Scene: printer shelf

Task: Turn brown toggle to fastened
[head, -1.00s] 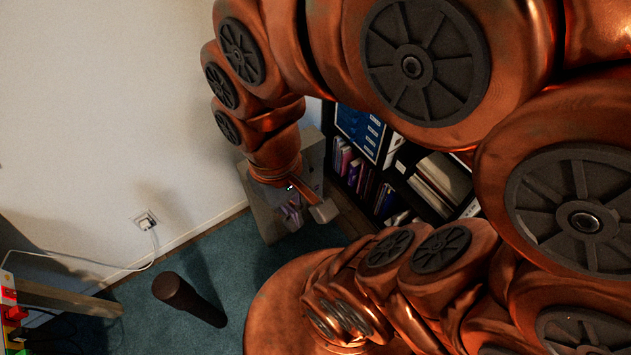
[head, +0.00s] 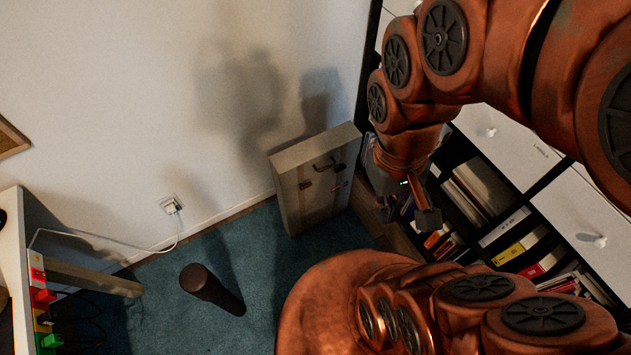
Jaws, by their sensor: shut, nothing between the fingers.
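A pale grey-beige upright panel or box (head: 291,201) stands on the carpet against the wall, its front facing right. A small brown piece (head: 305,184), which looks like the brown toggle, sits on the left of that front face. It is too small to tell its exact turn. A dark bent handle (head: 325,164) is above and right of it, and a small blue-purple piece (head: 341,185) is to the right. My gripper (head: 412,208) is shut and empty, right of the panel in front of the bookshelf and clear of the brown piece. Its fingertips are partly hard to make out.
A black shelf with books (head: 481,188) and white drawers (head: 520,140) fills the right side. A dark brown cylinder (head: 212,288) stands on the teal carpet. A wall socket with a plug (head: 171,206) and a white table with coloured blocks (head: 40,297) are at left.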

